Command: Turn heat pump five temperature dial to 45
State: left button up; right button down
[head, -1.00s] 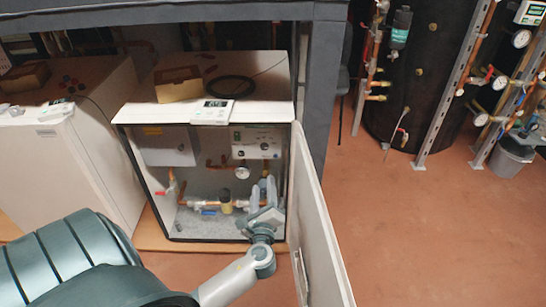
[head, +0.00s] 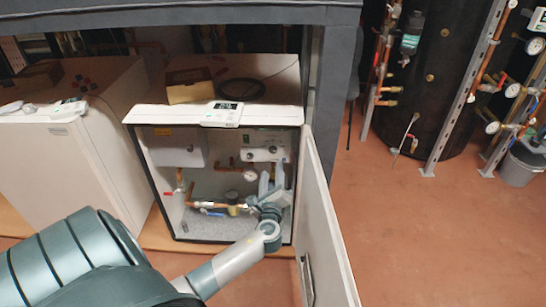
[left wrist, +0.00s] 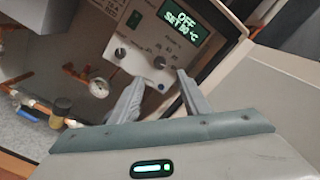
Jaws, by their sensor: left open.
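The open heat pump cabinet (head: 215,220) stands in the middle of the head view. Its control panel (head: 258,140) is at the upper right inside. In the left wrist view, the panel (left wrist: 150,38) has a lit display (left wrist: 182,24) reading OFF and a SET temperature I cannot read surely. Below it are a left dark knob (left wrist: 120,53) and a right dark knob (left wrist: 159,62). My left gripper (head: 272,172) is inside the cabinet, below the panel. In the wrist view its open, empty fingers (left wrist: 160,80) point at the right knob, apparently short of it. My right gripper is not in view.
The open cabinet door (head: 325,225) stands close to the right of my left arm. Copper pipes and a gauge (head: 250,176) are inside the cabinet. A white controller (head: 222,114) lies on its top edge. Another white unit (head: 70,150) stands left.

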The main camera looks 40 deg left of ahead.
aim_at(273, 152)
pick_arm(q)
jog(key=x, duration=0.8)
jog(key=shift+w+a, duration=0.1)
jog(key=shift+w, duration=0.05)
jog(key=shift+w+a+b, duration=0.3)
jog(key=shift+w+a, duration=0.1)
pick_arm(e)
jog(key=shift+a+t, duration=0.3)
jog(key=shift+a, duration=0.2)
pick_arm(q)
jog(key=c, duration=1)
jog(key=shift+c, duration=0.3)
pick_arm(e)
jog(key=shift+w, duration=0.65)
